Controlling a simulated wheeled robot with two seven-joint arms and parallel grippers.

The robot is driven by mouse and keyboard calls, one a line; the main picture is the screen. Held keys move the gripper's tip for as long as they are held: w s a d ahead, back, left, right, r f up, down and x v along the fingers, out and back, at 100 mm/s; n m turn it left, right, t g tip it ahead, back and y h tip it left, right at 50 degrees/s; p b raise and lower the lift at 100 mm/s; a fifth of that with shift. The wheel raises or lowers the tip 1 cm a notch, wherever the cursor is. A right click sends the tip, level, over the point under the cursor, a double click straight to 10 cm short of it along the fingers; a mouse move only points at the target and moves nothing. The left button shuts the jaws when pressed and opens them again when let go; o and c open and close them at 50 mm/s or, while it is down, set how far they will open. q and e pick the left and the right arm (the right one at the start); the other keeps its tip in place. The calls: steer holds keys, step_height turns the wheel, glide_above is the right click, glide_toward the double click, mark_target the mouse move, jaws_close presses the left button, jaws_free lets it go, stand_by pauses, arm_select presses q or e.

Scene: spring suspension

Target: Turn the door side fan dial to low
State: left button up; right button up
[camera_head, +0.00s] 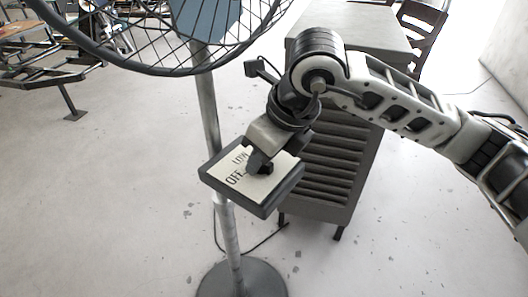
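The fan's control box (253,200) is a dark tilted tray-like panel on the fan pole (208,105). Its pale label plate (238,178) shows the words LOW and OFF. My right gripper (260,163) comes in from the upper right and its dark tips are over the middle of the plate. The dial is hidden behind or between the tips, so I cannot tell which way it points or whether the fingers hold it. My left gripper is not in view.
The fan's wire cage (170,71) hangs above and left of the panel. The round fan base (268,280) is on the floor below. A grey cabinet (335,160) with a ribbed front stands just behind my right arm. The floor at left is mostly clear.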

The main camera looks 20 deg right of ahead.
steer(key=shift+s+d+r, duration=0.1)
steer(key=shift+r, duration=0.3)
arm_select(q)
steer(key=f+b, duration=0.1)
steer(key=b, duration=0.2)
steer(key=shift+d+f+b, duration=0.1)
steer(key=shift+b, duration=0.2)
arm_select(e)
steer(key=s+d, duration=0.7)
steer(key=s, duration=0.3)
steer(key=shift+r, duration=0.15)
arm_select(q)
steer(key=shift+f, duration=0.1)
